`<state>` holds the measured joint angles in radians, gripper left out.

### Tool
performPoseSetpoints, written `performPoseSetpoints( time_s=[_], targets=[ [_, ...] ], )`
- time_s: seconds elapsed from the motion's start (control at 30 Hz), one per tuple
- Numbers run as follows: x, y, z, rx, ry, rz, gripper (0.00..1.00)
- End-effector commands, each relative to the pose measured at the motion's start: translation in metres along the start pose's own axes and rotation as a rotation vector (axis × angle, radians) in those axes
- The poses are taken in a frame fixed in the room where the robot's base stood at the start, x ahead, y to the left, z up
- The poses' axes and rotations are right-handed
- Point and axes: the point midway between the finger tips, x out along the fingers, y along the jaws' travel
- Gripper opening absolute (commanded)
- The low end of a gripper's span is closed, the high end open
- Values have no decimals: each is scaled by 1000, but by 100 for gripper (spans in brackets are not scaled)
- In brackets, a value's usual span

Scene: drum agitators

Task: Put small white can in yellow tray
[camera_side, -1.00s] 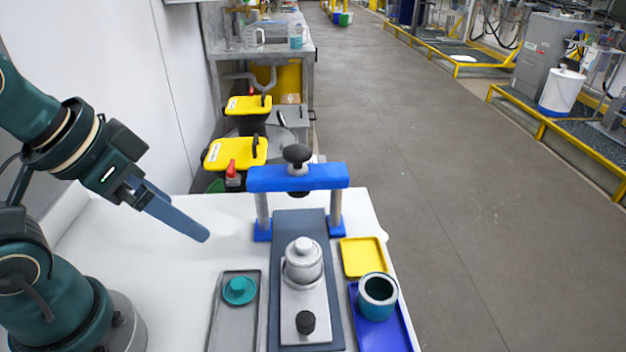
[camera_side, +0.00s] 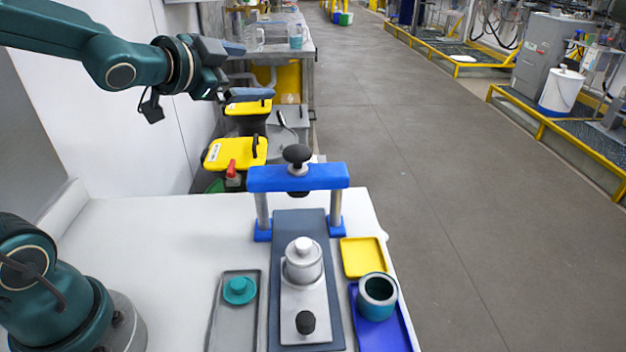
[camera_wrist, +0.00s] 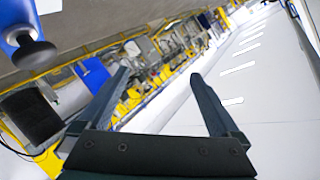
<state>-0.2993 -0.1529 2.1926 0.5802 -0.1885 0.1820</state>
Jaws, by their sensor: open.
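A small white can (camera_side: 303,266) with a lidded knob stands upright on a light metal plate, below the blue press frame in the side view. The small yellow tray (camera_side: 362,257) lies to its right and looks empty. My gripper (camera_side: 240,71) is raised at the upper left in the side view, far from the can and tray. In the wrist view my gripper (camera_wrist: 158,84) is open, with nothing between its fingers. Neither the can nor the yellow tray can be made out in the wrist view.
A blue press frame (camera_side: 298,178) with a black knob stands behind the can. A blue tray (camera_side: 384,333) holds a teal cup (camera_side: 377,295). A grey tray (camera_side: 230,325) holds a teal lid (camera_side: 239,290). The white table (camera_side: 150,235) is clear at left.

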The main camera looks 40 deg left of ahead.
Motion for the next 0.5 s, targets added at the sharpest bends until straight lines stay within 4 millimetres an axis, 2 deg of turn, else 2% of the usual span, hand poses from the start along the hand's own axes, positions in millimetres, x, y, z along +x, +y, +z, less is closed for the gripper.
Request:
performPoseSetpoints(
  time_s=[0.03, 0.1, 0.23, 0.37, 0.5],
  targets=[
    [14, -5, -4, 59, 58, -6, 98],
    [28, -9, -13, 144, 162, -7, 98],
    [44, -5, -24, 283, 365, 18, 98],
    [46, 8, -26, 382, 578, 68, 98],
    [35, 24, -20, 430, 784, 127, 98]
  ],
)
